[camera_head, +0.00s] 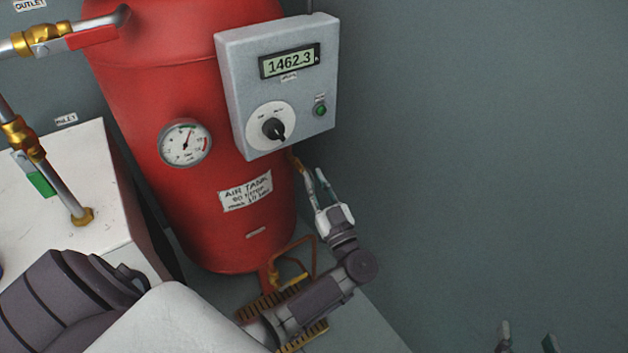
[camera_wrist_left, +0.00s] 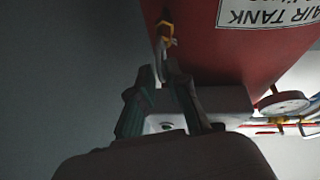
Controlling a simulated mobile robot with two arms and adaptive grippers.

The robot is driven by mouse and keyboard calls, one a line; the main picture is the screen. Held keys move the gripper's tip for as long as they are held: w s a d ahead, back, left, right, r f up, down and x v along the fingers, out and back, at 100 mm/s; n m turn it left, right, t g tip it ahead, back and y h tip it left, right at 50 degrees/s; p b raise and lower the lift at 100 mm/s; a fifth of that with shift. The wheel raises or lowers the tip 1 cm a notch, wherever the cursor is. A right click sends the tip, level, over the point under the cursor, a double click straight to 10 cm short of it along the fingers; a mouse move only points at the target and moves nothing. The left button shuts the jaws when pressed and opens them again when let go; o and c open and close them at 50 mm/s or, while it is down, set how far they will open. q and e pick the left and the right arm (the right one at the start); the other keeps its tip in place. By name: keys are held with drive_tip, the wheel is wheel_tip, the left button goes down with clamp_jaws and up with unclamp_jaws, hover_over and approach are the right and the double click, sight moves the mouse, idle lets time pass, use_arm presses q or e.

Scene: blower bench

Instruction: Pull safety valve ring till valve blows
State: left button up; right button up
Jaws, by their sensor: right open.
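The red air tank (camera_head: 215,225) stands upright, with a white label on its front. A small brass fitting (camera_head: 294,163) juts from its right side, below the grey control box. It also shows as a yellowish piece on the tank in the left wrist view (camera_wrist_left: 167,40). My left gripper (camera_head: 326,174) is close to this fitting, fingers pointing up at it. In the left wrist view its fingertips (camera_wrist_left: 158,68) are close together near a thin grey piece. I cannot tell whether they hold it. The safety valve ring is not clear. My right gripper (camera_head: 526,338) is open, apart at the bottom right.
The grey control box (camera_head: 318,118) with a display reading 1462.3, a knob (camera_head: 272,128) and a green button hangs just above my left gripper. A pressure gauge (camera_head: 185,143) is on the tank. Pipes and a white cabinet (camera_head: 75,165) stand left. The right side is bare wall.

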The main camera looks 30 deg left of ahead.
use_arm(q)
drive_tip(key=shift+o, duration=0.9)
drive_tip(key=v, duration=1.2)
